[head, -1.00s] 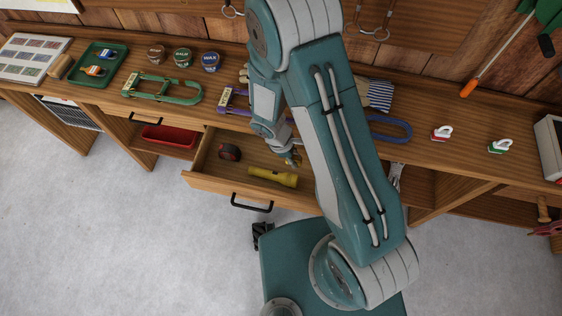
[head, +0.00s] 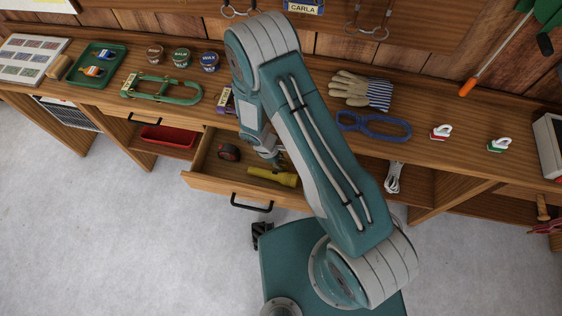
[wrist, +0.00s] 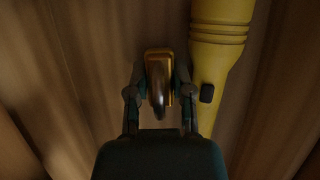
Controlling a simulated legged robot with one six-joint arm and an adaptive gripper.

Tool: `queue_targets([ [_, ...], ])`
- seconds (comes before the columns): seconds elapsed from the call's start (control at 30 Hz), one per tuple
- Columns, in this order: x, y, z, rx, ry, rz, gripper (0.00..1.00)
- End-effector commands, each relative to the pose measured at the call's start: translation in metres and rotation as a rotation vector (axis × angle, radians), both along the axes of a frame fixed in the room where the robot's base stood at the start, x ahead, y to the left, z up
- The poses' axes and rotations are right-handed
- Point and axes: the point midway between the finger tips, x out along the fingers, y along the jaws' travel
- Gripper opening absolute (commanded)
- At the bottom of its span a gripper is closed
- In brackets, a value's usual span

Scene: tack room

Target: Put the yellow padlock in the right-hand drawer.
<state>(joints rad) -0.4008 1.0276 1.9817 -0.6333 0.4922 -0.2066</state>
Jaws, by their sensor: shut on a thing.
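The yellow padlock (wrist: 158,68) shows in the wrist view as a brassy block with a dark shackle toward me. My gripper (wrist: 160,92) is shut on it, a finger on each side. In the head view my gripper (head: 279,166) is down inside the open right-hand drawer (head: 205,181), and the padlock cannot be made out there. A yellow flashlight (head: 262,174) lies in the drawer beside my gripper; it also shows close to the right finger in the wrist view (wrist: 218,50). Whether the padlock touches the drawer floor is unclear.
A dark red-and-black roll (head: 229,152) lies in the drawer's left part. A closed drawer (head: 128,115) and a red tray (head: 168,136) are to the left. Green tack (head: 160,88), work gloves (head: 358,90) and a blue looped item (head: 375,125) lie on the bench.

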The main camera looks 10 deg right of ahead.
Motion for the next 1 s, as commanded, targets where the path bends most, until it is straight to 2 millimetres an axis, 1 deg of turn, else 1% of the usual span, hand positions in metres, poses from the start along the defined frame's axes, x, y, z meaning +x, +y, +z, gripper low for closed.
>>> queue_targets([
  [0.03, 0.000, 0.000, -0.002, -0.001, 0.001, 0.001, 0.00],
  [0.07, 0.000, 0.000, -0.001, 0.000, 0.000, 0.000, 0.43],
  [0.4, 0.000, 0.000, -0.001, 0.000, 0.000, 0.000, 0.44],
  [0.53, 0.002, 0.003, 0.008, 0.001, -0.003, 0.000, 0.44],
  [0.67, 0.005, 0.011, 0.028, 0.002, -0.004, 0.002, 0.44],
  [0.9, 0.012, 0.030, 0.075, 0.002, -0.005, 0.002, 0.44],
  [1.0, 0.014, 0.036, 0.092, 0.001, -0.002, 0.001, 0.44],
])
